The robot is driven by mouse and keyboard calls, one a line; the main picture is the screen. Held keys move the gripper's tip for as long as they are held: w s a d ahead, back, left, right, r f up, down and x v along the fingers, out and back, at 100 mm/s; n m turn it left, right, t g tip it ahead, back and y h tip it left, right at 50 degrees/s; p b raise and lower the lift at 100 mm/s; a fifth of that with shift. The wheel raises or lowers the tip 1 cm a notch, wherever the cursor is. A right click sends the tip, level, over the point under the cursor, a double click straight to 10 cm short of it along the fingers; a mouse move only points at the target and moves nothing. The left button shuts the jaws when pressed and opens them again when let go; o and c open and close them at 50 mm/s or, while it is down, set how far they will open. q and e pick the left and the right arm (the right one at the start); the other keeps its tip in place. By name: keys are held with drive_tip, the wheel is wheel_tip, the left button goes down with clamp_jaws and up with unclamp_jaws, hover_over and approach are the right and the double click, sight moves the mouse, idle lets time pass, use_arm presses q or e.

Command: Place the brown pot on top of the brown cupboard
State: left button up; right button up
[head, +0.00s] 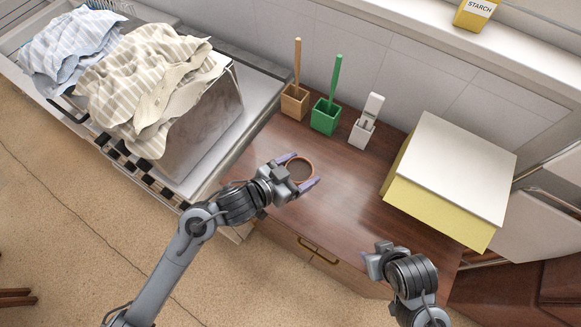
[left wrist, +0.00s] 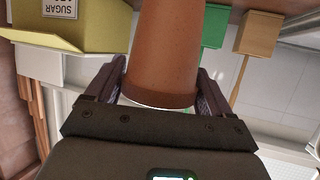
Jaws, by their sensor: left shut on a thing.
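The brown pot (head: 299,168) is a small round terracotta pot with a dark inside, seen from above in the head view. My left gripper (head: 300,172) is shut on it, one finger on each side. In the left wrist view the pot (left wrist: 163,50) stands between both fingers (left wrist: 160,82). The brown cupboard (head: 340,205) has a dark wooden top and a front drawer with a handle. The pot is over the left part of this top; I cannot tell whether it touches. My right gripper (head: 378,260) is near the cupboard's front edge, apart from the pot; its opening is unclear.
A wooden brush holder (head: 295,102), a green one (head: 325,116) and a white one (head: 362,133) stand along the back wall. A yellow box (head: 440,215) with a white lid fills the right side. Striped cloths (head: 150,85) lie at left. The middle top is clear.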

drive_tip(key=shift+f+b, duration=0.4)
drive_tip(key=shift+f, duration=0.05)
use_arm(q)
drive_tip(key=shift+w+a+f+b, duration=0.1)
drive_tip(key=shift+w+a+f, duration=0.55)
drive_tip(key=shift+w+f, duration=0.65)
drive_tip(key=shift+w+a+f+b, duration=0.15)
drive_tip(key=shift+w+a+f, duration=0.65)
drive_tip(key=shift+f, duration=0.75)
drive_tip(key=shift+w+a+f+b, duration=0.1)
drive_tip(key=shift+w+a+f, duration=0.35)
drive_tip(key=shift+w+f, duration=0.9)
use_arm(e)
drive_tip(key=shift+f, duration=0.35)
use_arm(q)
drive_tip(key=shift+f, duration=0.15)
drive_tip(key=shift+f, duration=0.1)
drive_tip(key=o, duration=1.1)
